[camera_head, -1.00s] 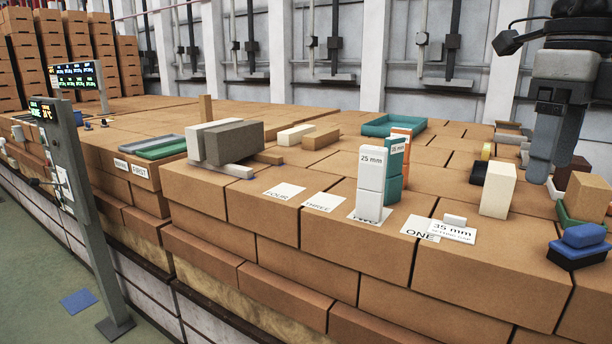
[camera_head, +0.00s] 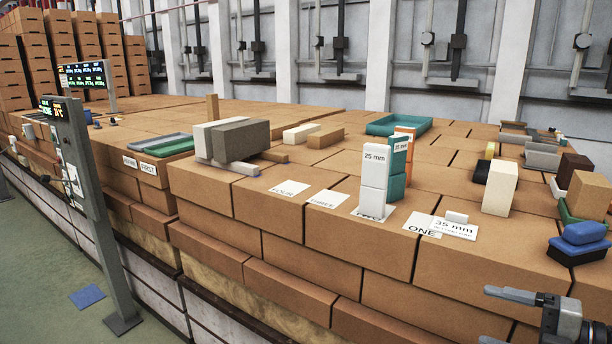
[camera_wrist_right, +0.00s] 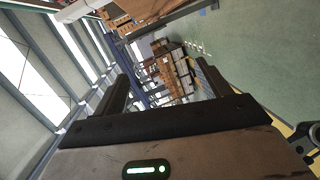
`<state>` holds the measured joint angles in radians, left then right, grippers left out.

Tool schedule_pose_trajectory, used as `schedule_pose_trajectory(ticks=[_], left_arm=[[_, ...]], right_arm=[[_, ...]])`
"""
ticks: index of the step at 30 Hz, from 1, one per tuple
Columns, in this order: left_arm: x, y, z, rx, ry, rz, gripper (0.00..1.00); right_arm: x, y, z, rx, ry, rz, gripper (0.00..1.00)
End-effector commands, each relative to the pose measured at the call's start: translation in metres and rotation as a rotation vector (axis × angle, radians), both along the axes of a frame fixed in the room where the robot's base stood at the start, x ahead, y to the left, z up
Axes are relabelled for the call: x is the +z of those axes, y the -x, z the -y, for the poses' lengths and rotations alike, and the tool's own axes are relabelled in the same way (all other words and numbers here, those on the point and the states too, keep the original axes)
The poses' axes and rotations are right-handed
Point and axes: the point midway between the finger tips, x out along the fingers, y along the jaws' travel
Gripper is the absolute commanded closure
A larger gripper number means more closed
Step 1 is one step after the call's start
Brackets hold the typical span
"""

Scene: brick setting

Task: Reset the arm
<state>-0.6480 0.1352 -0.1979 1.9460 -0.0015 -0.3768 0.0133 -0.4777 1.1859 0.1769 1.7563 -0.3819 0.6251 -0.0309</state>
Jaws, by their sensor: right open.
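My right gripper (camera_head: 490,315) shows at the lower right of the head view, in front of the brick stack's front face. Its fingers point left, are apart and hold nothing. In the right wrist view its two dark fingers (camera_wrist_right: 162,72) are spread, with only the distant floor and far stacks between them. My left gripper is in neither view.
The brick bench (camera_head: 330,262) fills the middle. A sign post (camera_head: 88,190) stands left.

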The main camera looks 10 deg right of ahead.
Motion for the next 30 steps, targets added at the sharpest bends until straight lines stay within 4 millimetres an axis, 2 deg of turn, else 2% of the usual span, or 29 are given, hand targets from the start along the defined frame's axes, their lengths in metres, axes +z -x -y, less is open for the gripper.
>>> schedule_pose_trajectory(ticks=[1,5,6,8,9,12,15,19,22,30], left_arm=[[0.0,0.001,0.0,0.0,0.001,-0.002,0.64],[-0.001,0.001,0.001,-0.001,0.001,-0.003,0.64],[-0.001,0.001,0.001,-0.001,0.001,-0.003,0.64],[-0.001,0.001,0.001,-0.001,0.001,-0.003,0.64],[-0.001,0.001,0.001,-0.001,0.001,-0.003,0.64],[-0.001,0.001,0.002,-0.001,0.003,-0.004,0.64],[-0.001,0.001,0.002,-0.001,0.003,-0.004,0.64],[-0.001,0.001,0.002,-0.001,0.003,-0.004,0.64],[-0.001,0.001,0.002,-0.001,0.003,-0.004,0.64],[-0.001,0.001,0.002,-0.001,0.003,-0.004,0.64]], right_arm=[[-0.03,0.008,-0.005,-0.115,-0.125,-0.057,0.24],[-0.104,0.031,-0.025,-0.409,-0.403,-0.24,0.24],[-0.127,0.041,-0.035,-0.496,-0.484,-0.309,0.24],[-0.159,0.057,-0.056,-0.618,-0.603,-0.42,0.24],[-0.178,0.069,-0.072,-0.693,-0.676,-0.5,0.24],[-0.215,0.097,-0.119,-0.844,-0.835,-0.696,0.24],[-0.235,0.118,-0.16,-0.937,-0.943,-0.857,0.24],[-0.245,0.134,-0.195,-0.997,-1.019,-0.985,0.24],[-0.247,0.138,-0.205,-1.012,-1.036,-1.022,0.24],[-0.247,0.138,-0.205,-1.012,-1.036,-1.022,0.24]])
